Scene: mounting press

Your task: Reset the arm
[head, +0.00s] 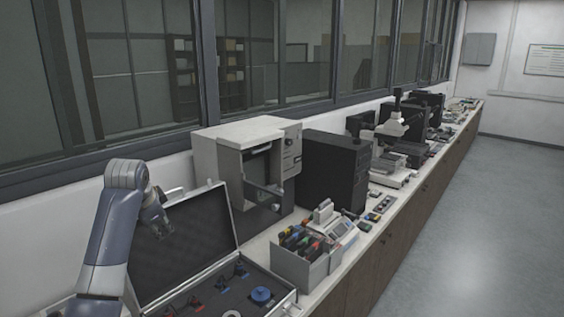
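My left arm rises at the lower left, and its gripper (160,218) hangs in front of the open lid of a case. The gripper is small and dark here, and I cannot tell whether its fingers are open or shut. Nothing shows clearly in its grip. My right gripper is not in view. The mounting press appears to be the beige and grey boxy machine (246,165) with an open front recess, standing on the counter behind the case.
An open case (283,298) with a dark foam insert holds a blue round part (261,295). A grey bin (303,268) of coloured-handled tools stands right of it. A black computer tower (335,170) and other instruments line the counter. The floor (470,210) at right is clear.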

